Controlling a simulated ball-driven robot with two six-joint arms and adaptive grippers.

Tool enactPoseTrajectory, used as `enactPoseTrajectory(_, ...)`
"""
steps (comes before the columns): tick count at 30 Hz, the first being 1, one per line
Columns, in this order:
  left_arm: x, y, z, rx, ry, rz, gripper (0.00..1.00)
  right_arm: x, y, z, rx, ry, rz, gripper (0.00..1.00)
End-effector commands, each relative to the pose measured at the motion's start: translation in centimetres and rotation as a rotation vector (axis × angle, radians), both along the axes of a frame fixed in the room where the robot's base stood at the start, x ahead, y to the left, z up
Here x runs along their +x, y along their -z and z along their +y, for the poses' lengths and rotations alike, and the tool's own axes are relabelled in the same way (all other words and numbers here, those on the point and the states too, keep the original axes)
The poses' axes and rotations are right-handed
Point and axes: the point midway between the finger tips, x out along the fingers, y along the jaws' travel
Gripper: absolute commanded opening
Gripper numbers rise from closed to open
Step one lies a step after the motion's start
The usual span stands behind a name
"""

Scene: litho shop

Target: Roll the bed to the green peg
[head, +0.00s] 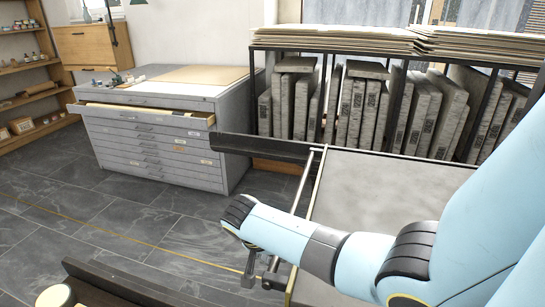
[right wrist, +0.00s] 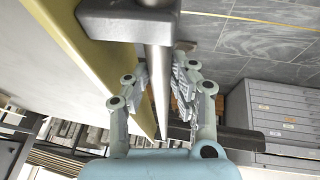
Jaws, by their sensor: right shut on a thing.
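The bed (head: 390,190) is a flat grey slab with a pale yellow edge, at the right of the head view. A metal handle bar (head: 302,188) runs along its left edge. My right gripper (head: 258,262) is at the near part of this bar, partly hidden by my own wrist. In the right wrist view the bar (right wrist: 159,75) passes between the fingers of my right gripper (right wrist: 160,88), which is shut on it. The bed's yellow edge (right wrist: 97,55) lies beside the fingers. I cannot make out a green peg. My left gripper is out of view.
A dark rail (head: 265,148) crosses behind the bed, and another dark rail (head: 120,283) lies at the lower left. A grey flat-file cabinet (head: 155,145) has its top drawer open. A rack (head: 400,58) holds stone slabs. The tiled floor (head: 110,215) at left is clear.

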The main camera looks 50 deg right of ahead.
Motion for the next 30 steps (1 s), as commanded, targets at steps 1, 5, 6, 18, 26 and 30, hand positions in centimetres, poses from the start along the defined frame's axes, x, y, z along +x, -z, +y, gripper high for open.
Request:
enactPoseTrajectory(1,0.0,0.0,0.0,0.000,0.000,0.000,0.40,0.0,0.0,0.0,-0.002,0.000,-0.001,0.24)
enactPoseTrajectory(5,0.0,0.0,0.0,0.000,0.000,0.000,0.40,0.0,0.0,0.0,-0.001,0.000,0.000,0.41)
enactPoseTrajectory(6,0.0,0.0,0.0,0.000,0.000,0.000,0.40,0.0,0.0,0.0,-0.001,0.000,0.000,0.46)
enactPoseTrajectory(18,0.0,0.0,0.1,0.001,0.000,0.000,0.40,0.2,-1.2,0.6,0.000,0.000,-0.003,0.46)
enactPoseTrajectory(26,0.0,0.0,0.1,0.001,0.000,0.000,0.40,0.3,-6.3,3.0,0.001,0.000,-0.005,0.46)
enactPoseTrajectory(30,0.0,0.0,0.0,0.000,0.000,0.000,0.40,0.3,-8.8,4.1,0.000,0.000,-0.004,0.46)
